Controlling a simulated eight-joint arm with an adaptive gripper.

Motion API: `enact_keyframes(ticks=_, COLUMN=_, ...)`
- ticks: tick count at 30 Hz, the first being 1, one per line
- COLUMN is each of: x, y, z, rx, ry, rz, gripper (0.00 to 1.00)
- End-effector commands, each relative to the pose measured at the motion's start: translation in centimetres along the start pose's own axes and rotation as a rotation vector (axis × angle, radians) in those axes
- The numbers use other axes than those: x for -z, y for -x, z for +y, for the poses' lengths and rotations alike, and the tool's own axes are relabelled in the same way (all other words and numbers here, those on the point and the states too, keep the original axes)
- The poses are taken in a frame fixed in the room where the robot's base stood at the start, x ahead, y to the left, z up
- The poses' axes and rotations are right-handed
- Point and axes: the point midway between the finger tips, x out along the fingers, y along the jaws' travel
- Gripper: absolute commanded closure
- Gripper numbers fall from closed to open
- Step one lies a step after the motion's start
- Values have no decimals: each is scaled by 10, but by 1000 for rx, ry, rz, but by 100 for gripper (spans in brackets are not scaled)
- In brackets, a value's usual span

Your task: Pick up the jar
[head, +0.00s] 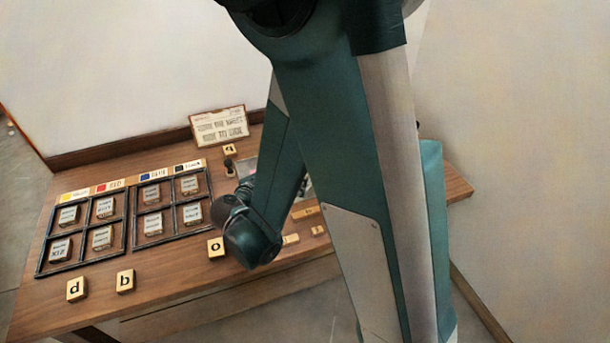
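I cannot make out a jar for certain in the head view. A small pale and pinkish thing (304,185) shows partly beside my arm on the table, too covered to identify. My dark green arm crosses the middle of the view and hides much of the table's right side. A rounded joint of my arm is over the table near the block marked "o". The fingers of my gripper do not show, so what they hold is hidden.
The wooden table (190,285) carries two black-framed trays (128,222) with several labelled blocks. Letter blocks "d" (76,289), "b" (125,281) and "o" (216,247) lie along the front. A small dark knobbed thing (229,167) and a sign (219,126) are at the back.

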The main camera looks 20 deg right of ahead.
Motion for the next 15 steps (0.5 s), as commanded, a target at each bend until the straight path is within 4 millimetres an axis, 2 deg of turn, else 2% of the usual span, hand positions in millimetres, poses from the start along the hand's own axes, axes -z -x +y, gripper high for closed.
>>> enact_keyframes(ticks=9, x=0, y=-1, z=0, rx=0, ry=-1, rz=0, gripper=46)
enact_keyframes(ticks=15, x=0, y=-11, z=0, rx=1, ry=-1, rz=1, gripper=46)
